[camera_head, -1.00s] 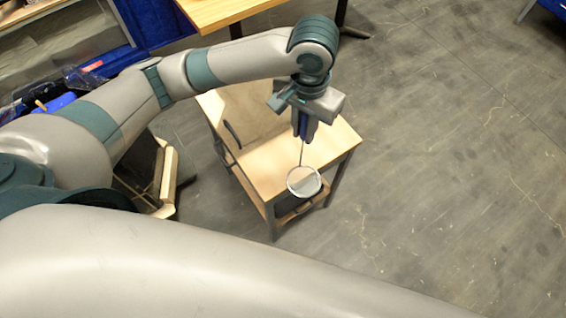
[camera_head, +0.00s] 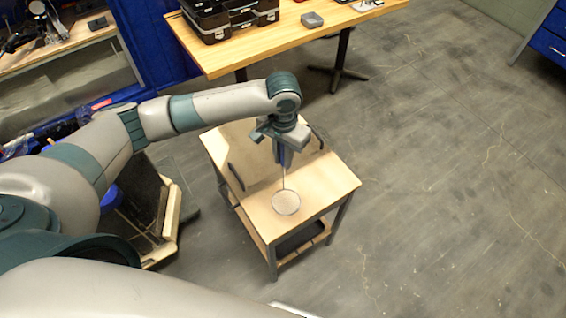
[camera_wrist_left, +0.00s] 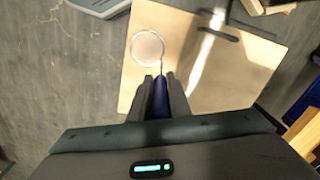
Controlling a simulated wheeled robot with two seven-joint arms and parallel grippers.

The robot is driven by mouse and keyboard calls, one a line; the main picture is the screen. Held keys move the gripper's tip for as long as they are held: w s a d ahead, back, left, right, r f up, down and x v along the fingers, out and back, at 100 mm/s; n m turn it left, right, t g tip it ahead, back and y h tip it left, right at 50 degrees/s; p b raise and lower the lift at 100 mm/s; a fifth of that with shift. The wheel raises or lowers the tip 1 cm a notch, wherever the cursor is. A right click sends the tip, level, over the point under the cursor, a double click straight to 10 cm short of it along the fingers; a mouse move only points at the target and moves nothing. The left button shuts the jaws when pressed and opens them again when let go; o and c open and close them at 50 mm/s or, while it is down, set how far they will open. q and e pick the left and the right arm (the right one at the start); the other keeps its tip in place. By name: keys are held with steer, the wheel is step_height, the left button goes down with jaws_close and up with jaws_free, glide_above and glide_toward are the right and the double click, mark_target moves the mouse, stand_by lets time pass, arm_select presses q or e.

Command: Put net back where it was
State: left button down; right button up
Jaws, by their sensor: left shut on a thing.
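The net (camera_head: 286,203) has a round pale hoop on a thin dark rod with a blue handle. My left gripper (camera_head: 281,160) is shut on the blue handle, and the hoop points toward the front of a small wooden table (camera_head: 325,185). In the left wrist view the hoop (camera_wrist_left: 147,47) shows above the tabletop, with the handle between the two fingers (camera_wrist_left: 160,88). I cannot tell whether the hoop touches the wood. My right gripper is not in view.
Two dark handles (camera_head: 236,176) stand on the small table's sides. A longer wooden table (camera_head: 300,38) with black cases (camera_head: 225,15) is behind. A wooden-edged piece (camera_head: 166,215) stands to the left. The floor at right is clear.

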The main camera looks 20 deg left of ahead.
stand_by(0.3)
arm_select(q)
step_height(320, 180, down, 3)
steer(key=shift+f+p, duration=0.2)
steer(key=shift+p, duration=0.75)
steer(key=shift+f, duration=0.3)
steer(key=c, duration=1.7)
jaws_free()
steer(key=shift+o, duration=0.2)
steer(key=shift+r, duration=0.1)
steer(key=shift+r+b, duration=0.4)
steer(key=shift+r, duration=0.1)
step_height(320, 180, up, 10)
steer(key=b, duration=0.3)
steer(key=shift+r, duration=0.45)
